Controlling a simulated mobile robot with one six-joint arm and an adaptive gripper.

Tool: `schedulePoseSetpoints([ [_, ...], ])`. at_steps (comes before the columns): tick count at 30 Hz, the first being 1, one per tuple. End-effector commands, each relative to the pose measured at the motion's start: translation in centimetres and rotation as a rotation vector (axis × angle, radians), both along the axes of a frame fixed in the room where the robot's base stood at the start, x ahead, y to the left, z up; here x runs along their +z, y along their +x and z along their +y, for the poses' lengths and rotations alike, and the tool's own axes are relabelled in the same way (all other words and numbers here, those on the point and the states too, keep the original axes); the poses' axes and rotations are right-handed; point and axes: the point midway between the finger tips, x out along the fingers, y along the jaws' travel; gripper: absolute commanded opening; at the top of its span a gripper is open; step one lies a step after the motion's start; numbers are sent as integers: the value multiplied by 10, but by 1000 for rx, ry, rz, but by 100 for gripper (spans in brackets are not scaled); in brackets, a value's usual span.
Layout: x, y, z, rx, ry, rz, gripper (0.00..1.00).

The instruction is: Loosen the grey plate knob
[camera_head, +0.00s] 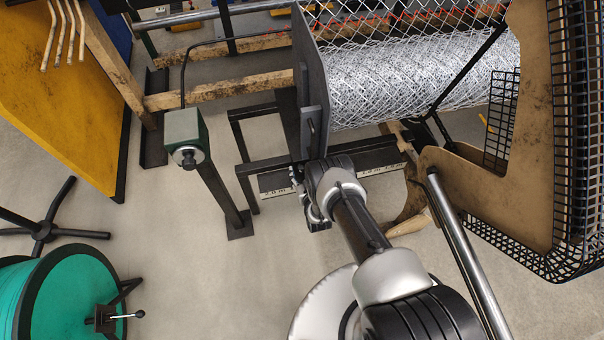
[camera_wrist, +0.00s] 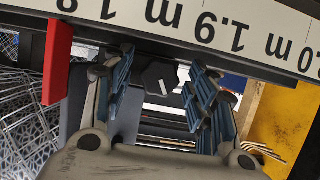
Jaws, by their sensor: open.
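The knob (camera_wrist: 158,84), dark grey and many-sided with a short white mark, shows in the wrist view below the ruler. My gripper (camera_wrist: 162,88) is open, with one blue-padded finger on each side of the knob in the picture. A gap shows on both sides, so neither finger appears to touch it. How deep the knob sits between the fingers I cannot tell. In the head view my gripper (camera_head: 312,205) is at the ruler below the dark grey upright plate (camera_head: 306,80), and my arm hides the knob there.
A ruler (camera_wrist: 240,32) runs across the top of the wrist view, with a red piece (camera_wrist: 57,62) at left. In the head view a wire mesh roll (camera_head: 420,80) lies right of the plate. A green box on a post (camera_head: 185,130) stands left; clear floor lies below it.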

Motion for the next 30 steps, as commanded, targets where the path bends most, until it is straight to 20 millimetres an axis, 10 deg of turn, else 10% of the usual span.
schedulePoseSetpoints([
  [21, 0, -1, 0, 0, 0, 1, 9],
  [30, 0, -1, 0, 0, -40, -10, 8],
])
